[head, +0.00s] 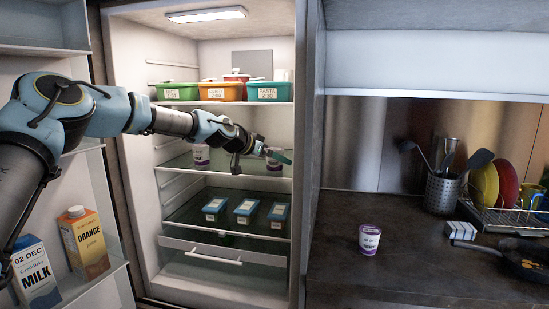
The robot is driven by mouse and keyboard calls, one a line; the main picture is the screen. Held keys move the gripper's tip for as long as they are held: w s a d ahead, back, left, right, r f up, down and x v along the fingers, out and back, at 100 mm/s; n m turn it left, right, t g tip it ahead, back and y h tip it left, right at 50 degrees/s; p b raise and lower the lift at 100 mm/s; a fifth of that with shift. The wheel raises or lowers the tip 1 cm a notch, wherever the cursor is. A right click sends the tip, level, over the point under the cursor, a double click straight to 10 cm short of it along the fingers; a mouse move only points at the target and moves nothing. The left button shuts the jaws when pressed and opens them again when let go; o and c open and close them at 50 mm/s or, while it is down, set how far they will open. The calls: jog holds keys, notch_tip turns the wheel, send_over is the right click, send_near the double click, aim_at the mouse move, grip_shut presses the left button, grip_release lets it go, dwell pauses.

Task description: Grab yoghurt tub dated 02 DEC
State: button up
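A white yoghurt tub with a purple lid and band (369,239) stands upright on the dark counter, right of the fridge. A similar tub (201,154) stands on the fridge's middle shelf at left. Another purple-and-white tub (274,166) shows on the same shelf, partly hidden behind my gripper (278,155). The dates on the tubs are too small to read. My arm reaches into the open fridge from the left, and my gripper is above the middle shelf by the right-hand tub. I cannot tell whether it touches the tub or how its fingers stand.
Labelled containers (220,91) fill the shelf above. Several blue-lidded boxes (246,211) sit on the shelf below. A milk carton marked 02 DEC (36,275) and an orange juice carton (84,242) stand in the door at left. A dish rack (510,219) is on the counter.

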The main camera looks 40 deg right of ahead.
jog(key=c, duration=1.5)
